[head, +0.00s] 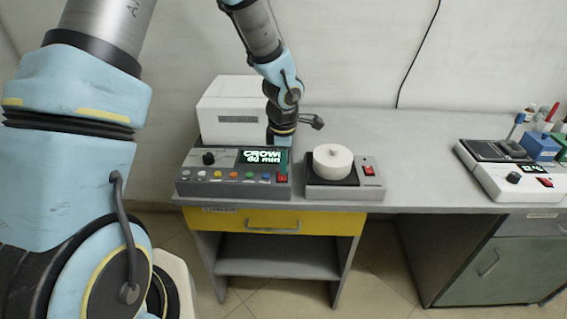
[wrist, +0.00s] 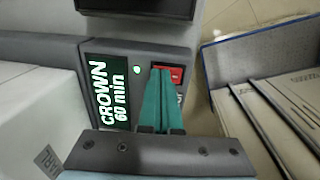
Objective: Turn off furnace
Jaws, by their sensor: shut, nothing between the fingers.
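The furnace is a white box (head: 238,105) with a grey control panel (head: 225,189) in front, on the bench. Its lit display (head: 262,160) reads "CROWN 60 min"; it also shows in the wrist view (wrist: 108,95). A red switch (head: 282,178) sits at the panel's right end. In the wrist view my gripper (wrist: 160,72) is shut and empty, its teal fingertips over the red switch (wrist: 176,74) and partly hiding it. I cannot tell whether they touch it. In the head view my wrist hides the fingertips.
A grey device with a round white top (head: 333,160) and its own red switch (head: 368,168) stands just right of the panel. Another white device (head: 500,184) sits farther right. A blue holder (head: 541,147) with pens stands behind it. The bench between the devices is clear.

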